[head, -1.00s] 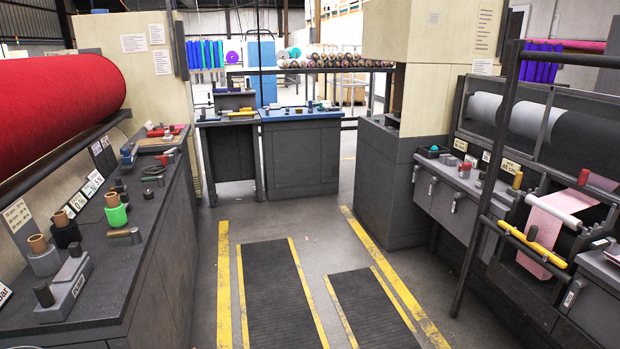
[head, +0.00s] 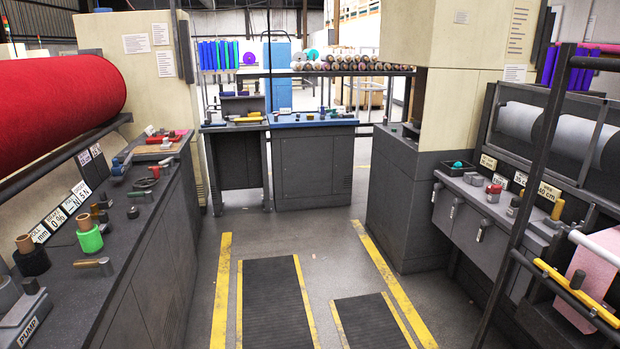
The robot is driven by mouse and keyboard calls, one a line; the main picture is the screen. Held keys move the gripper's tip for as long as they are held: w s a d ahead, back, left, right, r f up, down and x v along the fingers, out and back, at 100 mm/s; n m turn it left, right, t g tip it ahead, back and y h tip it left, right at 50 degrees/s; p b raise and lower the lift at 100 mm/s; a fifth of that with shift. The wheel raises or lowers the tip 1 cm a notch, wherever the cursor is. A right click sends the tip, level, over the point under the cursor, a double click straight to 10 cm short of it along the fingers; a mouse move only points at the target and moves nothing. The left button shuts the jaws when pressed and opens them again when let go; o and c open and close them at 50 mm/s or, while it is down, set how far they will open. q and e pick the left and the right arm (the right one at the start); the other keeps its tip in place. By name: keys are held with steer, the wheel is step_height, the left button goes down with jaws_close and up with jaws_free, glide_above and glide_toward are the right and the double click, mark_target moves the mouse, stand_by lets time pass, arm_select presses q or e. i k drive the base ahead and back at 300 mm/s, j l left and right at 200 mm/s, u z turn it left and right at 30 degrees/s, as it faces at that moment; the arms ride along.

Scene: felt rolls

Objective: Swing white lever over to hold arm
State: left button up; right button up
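Neither of my grippers is in view. Several small pale levers hang on the grey front of the right machine; one lever (head: 436,191), another lever (head: 455,207) and a third lever (head: 482,229) show clearly. They are too small to tell which is the white lever of the task. I cannot make out a part that is surely the hold arm. A yellow bar (head: 578,284) crosses the right machine near a pink felt strip (head: 592,268).
A left bench (head: 130,245) carries a green spool (head: 89,238) and several knobs below a red felt roll (head: 60,112). A dark post (head: 530,150) stands at the right. Dark floor mats (head: 277,300) lie between yellow lines in the clear aisle. A blue-topped desk (head: 313,120) stands ahead.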

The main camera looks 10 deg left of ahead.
mark_target(170, 160)
steer(key=i+j+u, duration=0.1)
steer(key=i+u, duration=0.15)
steer(key=i, duration=0.55)
steer(key=i+u, duration=0.25)
steer(key=i, duration=0.55)
steer(key=i+u, duration=0.1)
steer(key=i, duration=0.75)
steer(key=i+l+u, duration=0.1)
steer(key=i, duration=0.7)
